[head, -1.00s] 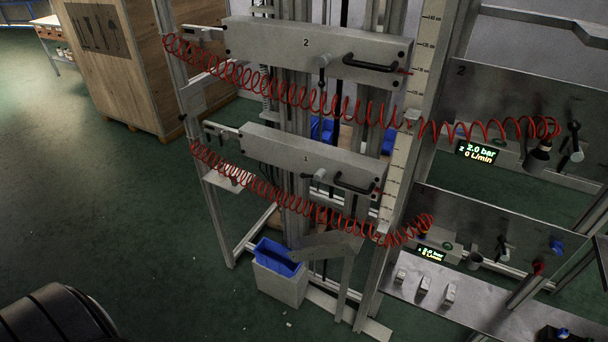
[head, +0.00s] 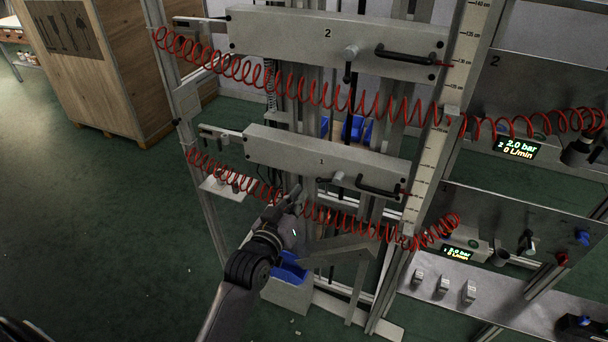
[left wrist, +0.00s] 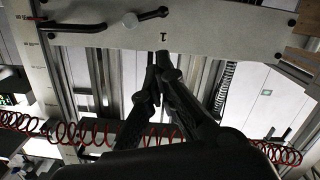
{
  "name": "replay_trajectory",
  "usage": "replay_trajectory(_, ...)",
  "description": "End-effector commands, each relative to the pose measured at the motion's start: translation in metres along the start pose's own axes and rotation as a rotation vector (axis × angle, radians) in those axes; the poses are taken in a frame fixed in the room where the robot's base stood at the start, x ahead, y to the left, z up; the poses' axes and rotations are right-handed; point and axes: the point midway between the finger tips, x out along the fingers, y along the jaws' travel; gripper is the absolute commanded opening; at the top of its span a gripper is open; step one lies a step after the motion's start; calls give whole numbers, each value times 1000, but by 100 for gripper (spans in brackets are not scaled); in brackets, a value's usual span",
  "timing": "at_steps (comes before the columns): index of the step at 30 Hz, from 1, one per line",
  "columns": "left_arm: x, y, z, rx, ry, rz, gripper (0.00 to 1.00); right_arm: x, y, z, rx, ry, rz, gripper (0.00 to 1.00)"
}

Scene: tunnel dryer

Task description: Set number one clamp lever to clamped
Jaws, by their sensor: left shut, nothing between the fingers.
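The number one clamp box (head: 285,150) is a grey beam marked 1; it also fills the top of the left wrist view (left wrist: 220,32). Its clamp lever (head: 325,181) is a short black arm on a round grey knob, lying about level and pointing left in the head view. In the left wrist view the lever (left wrist: 154,14) points right from its pale knob. My left gripper (head: 297,192) is below the box, left of the lever and apart from it. Its fingers (left wrist: 158,58) are together and empty. My right gripper is out of view.
A red coiled hose (head: 230,179) runs across the frame by my left gripper. A black handle (head: 379,188) sits right of the lever. The number two box (head: 280,35) is above, its lever (head: 348,72) pointing down. A blue bin (head: 290,268) stands below.

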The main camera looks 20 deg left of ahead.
Motion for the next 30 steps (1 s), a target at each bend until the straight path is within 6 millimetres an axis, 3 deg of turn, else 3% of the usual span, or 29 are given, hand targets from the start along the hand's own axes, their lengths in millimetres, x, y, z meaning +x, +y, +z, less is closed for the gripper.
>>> replay_trajectory(4,-3,5,-21,-9,40,9,0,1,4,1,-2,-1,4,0)
replay_trajectory(17,3,5,-23,-8,42,9,0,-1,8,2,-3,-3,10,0)
replay_trajectory(23,34,6,-26,-7,43,9,0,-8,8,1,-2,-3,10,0)
replay_trajectory(30,85,6,-28,-7,42,9,0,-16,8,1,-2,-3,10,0)
